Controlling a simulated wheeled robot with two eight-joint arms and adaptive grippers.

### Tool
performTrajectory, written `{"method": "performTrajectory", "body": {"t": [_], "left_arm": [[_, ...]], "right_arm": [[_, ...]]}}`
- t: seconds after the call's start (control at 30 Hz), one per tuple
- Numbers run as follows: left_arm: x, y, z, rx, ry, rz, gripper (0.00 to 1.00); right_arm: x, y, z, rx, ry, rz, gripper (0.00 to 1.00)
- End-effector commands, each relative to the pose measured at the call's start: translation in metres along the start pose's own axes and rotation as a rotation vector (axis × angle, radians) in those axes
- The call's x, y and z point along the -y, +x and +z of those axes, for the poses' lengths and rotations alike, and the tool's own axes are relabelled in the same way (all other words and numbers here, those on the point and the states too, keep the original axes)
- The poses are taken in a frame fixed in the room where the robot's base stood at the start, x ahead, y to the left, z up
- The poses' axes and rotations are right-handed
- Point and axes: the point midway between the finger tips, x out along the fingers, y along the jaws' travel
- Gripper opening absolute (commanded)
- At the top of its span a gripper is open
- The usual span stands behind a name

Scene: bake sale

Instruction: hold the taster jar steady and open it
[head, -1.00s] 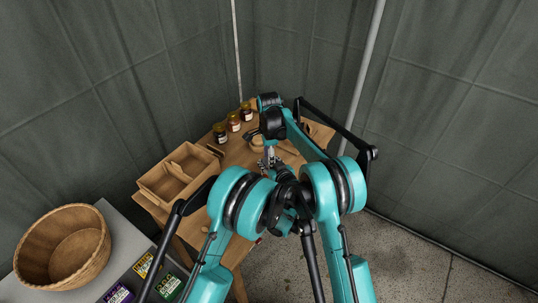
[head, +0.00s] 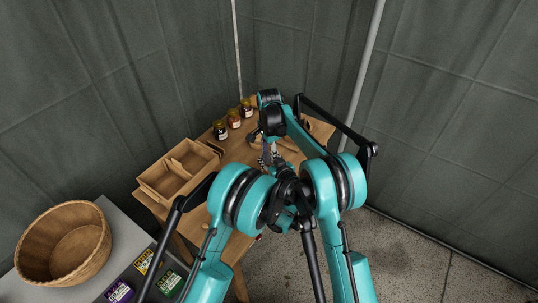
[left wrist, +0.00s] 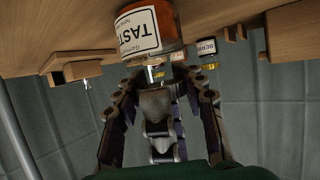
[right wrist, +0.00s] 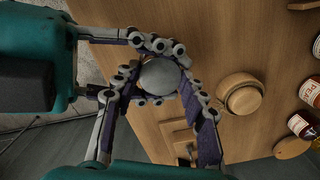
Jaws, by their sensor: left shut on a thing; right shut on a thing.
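The taster jar (left wrist: 148,38) has orange-red contents and a white label reading "TAST". In the right wrist view its round grey lid (right wrist: 160,76) faces the camera. My left gripper (right wrist: 174,75) comes in from the side and is shut around the jar. My right gripper (right wrist: 162,80) is shut on the lid from above. Whether a gap exists between lid and jar cannot be told. In the head view my arms and grippers (head: 268,157) hide the jar.
Three labelled jars (head: 234,118) stand in a row along the table's back left. A divided wooden tray (head: 168,188) sits at the left edge. A round wooden bowl (right wrist: 240,94) is close beside the grippers. A wicker basket (head: 62,245) stands on the grey side table.

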Motion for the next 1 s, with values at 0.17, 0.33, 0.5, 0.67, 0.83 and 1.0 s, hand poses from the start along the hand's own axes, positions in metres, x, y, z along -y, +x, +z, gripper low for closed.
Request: {"method": "performTrajectory", "body": {"t": [0.17,0.33,0.5,0.67,0.83,1.0], "left_arm": [[0.001,-0.001,0.001,0.001,0.0,-0.002,0.0],[0.001,-0.001,0.001,0.001,0.0,-0.001,0.0],[0.0,0.0,0.0,0.001,0.0,-0.001,0.0],[0.0,0.0,0.0,0.001,-0.001,-0.001,0.0],[0.0,0.0,0.0,0.001,-0.001,-0.001,0.0],[0.0,0.0,0.0,0.001,-0.001,-0.001,0.0]], "right_arm": [[0.001,0.0,-0.002,-0.003,0.003,-0.004,0.63],[0.001,0.0,-0.001,-0.002,0.003,-0.003,0.63],[0.001,-0.013,-0.001,-0.001,0.004,-0.003,0.63],[0.001,-0.035,-0.001,-0.001,0.004,-0.002,0.63],[0.0,-0.046,-0.001,-0.001,0.007,-0.002,0.59],[0.0,-0.066,-0.001,0.001,0.143,-0.002,0.59]]}}
